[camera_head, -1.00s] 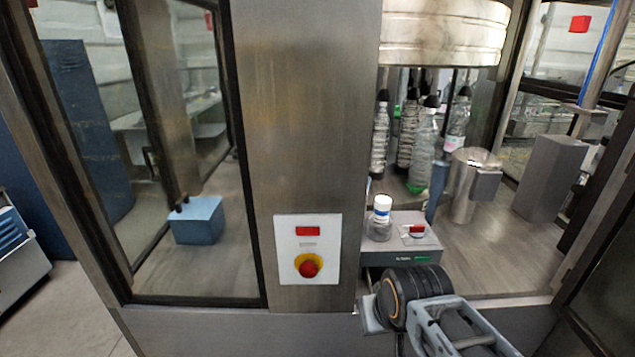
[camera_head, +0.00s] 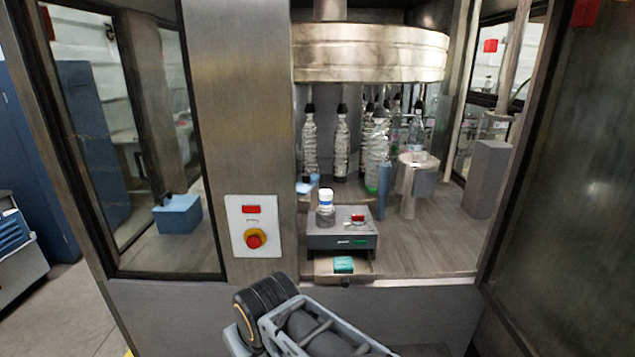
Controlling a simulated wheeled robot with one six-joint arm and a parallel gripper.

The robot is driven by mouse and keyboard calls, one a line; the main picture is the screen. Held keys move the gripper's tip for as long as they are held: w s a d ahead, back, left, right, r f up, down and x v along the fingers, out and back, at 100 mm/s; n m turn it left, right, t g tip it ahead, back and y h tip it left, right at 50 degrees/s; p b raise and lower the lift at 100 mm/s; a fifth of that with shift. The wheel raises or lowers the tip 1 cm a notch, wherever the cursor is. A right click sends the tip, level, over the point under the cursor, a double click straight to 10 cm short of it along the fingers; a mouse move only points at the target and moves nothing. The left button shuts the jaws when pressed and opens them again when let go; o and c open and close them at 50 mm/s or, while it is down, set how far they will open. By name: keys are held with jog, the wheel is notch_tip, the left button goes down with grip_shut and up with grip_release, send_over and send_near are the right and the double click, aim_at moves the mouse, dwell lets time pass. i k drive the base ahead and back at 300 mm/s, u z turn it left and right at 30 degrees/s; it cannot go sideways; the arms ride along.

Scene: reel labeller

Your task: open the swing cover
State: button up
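The large dark see-through panel (camera_head: 575,190) at the right, with a metal frame, looks like the swing cover. It stands angled out from the machine's front, leaving the bay with the bottles uncovered beside it. I see no handle on it. My arm's dark round joint (camera_head: 265,298) and grey links show at the bottom middle, in front of the machine's lower sill and well left of the panel. No gripper fingers can be made out, so whether they touch anything is hidden.
A grey box (camera_head: 322,237) with a small bottle (camera_head: 325,208) on top stands at the bay's front. Below it, a shelf holds a green item (camera_head: 343,265). Several bottles hang under the metal drum (camera_head: 370,55). A red stop button (camera_head: 255,239) sits on the post.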

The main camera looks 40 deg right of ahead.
aim_at(308, 181)
jog(key=u, duration=0.4)
jog(key=k, duration=0.15)
jog(key=z, duration=1.4)
